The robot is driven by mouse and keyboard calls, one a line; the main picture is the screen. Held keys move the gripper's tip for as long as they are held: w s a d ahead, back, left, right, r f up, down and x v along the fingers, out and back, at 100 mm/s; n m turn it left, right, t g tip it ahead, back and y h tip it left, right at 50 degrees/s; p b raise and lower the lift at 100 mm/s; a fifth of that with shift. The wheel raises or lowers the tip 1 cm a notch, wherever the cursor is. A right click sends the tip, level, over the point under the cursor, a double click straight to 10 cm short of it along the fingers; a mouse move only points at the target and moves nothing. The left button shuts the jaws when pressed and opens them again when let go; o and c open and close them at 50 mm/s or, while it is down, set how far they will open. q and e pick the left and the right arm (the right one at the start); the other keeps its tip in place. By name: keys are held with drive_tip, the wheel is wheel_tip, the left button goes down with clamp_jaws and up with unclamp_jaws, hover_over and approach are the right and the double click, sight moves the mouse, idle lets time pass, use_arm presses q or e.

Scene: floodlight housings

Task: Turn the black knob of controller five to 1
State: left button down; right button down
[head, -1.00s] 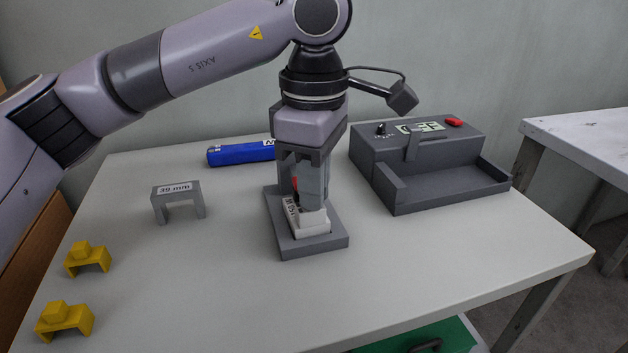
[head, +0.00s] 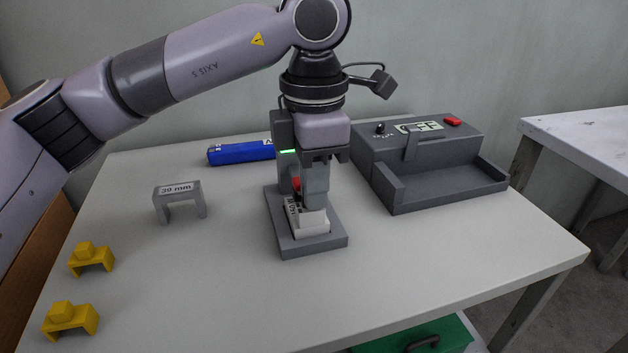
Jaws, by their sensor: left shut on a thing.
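A white controller (head: 312,226) with dark print on its label stands in a grey holder (head: 335,243) at the middle of the table. A small red part (head: 296,183) shows at its upper left. My left gripper (head: 314,203) points straight down over the controller, with its fingers shut at the controller's top. The black knob is hidden by the fingers, so its setting cannot be read. Whether this is controller five cannot be read from the print. My right gripper is not in view.
A grey test box (head: 440,150) with a display, a small black knob and a red button stands at the back right. A blue case (head: 238,154) lies behind. A grey "39 mm" gauge (head: 180,203) and two yellow blocks (head: 92,259) stand left. The front middle is clear.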

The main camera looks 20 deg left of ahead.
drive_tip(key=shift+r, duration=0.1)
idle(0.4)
use_arm(q)
drive_tip(key=c, duration=1.5)
unclamp_jaws()
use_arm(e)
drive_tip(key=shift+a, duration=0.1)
use_arm(q)
drive_tip(key=shift+r, duration=0.55)
wheel_tip(320, 180, up, 5)
drive_tip(key=shift+r+p, duration=0.1)
drive_tip(key=shift+p, duration=0.75)
drive_tip(key=shift+r, duration=0.45)
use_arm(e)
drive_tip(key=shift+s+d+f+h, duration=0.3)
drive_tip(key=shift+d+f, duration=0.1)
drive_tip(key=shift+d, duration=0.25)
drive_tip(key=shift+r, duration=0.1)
